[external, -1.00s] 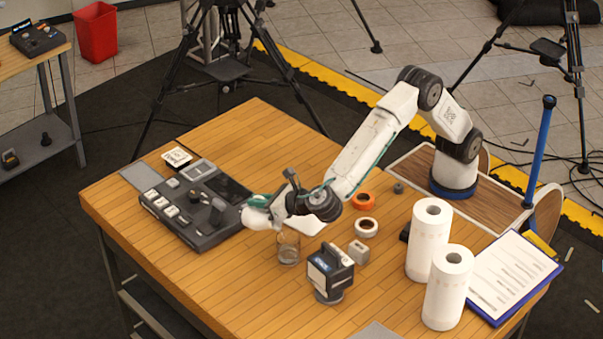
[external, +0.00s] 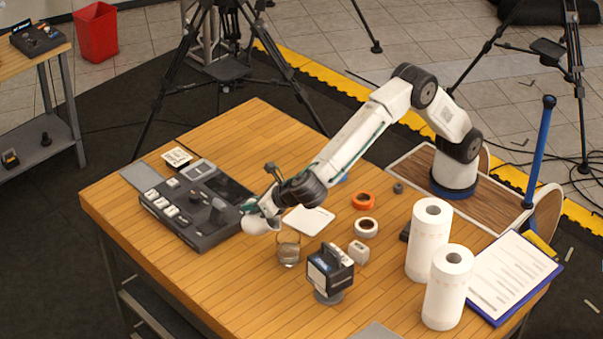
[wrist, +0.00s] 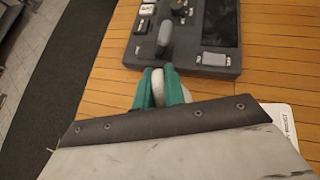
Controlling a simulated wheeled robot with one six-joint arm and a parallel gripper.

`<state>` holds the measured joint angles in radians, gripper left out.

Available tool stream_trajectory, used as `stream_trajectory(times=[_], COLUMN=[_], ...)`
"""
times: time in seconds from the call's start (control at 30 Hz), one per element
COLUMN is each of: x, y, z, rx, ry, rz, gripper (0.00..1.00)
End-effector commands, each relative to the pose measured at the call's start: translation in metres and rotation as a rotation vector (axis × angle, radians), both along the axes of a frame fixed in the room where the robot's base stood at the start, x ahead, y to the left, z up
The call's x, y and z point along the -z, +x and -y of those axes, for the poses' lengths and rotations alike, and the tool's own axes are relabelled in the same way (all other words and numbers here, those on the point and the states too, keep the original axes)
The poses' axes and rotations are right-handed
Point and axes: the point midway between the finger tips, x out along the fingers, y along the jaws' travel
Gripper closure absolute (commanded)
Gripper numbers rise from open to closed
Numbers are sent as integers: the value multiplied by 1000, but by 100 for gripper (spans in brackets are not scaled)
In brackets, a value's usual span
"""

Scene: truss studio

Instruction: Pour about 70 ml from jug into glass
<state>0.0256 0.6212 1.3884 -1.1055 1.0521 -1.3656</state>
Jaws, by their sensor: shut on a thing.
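The white jug (external: 257,224) is held up beside the switcher panel, to the left of the glass in the external view. It looks tilted, but its spout and contents are hidden. My gripper (external: 266,204) is shut on the jug's handle. In the wrist view its teal fingers (wrist: 160,90) close around the pale handle, and only a little of the jug (wrist: 179,88) shows past them. The clear glass (external: 288,249) stands upright on the wooden table, just right of and below the jug, apart from it. I cannot tell its liquid level. The glass is out of the wrist view.
The dark switcher panel (external: 196,207) lies left of the jug. A boxy device (external: 329,271) stands right of the glass. Tape rolls (external: 366,227), paper towel rolls (external: 447,287) and a clipboard (external: 515,277) are to the right. The table's front left is clear.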

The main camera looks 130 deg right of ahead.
Motion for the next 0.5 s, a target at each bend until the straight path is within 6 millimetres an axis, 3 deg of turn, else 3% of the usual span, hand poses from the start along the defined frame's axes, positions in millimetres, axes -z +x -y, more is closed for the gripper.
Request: stream_trajectory(times=[0.5], x=[5], y=[5], z=[13], rx=[1], ry=[218], rz=[-71], gripper=[100])
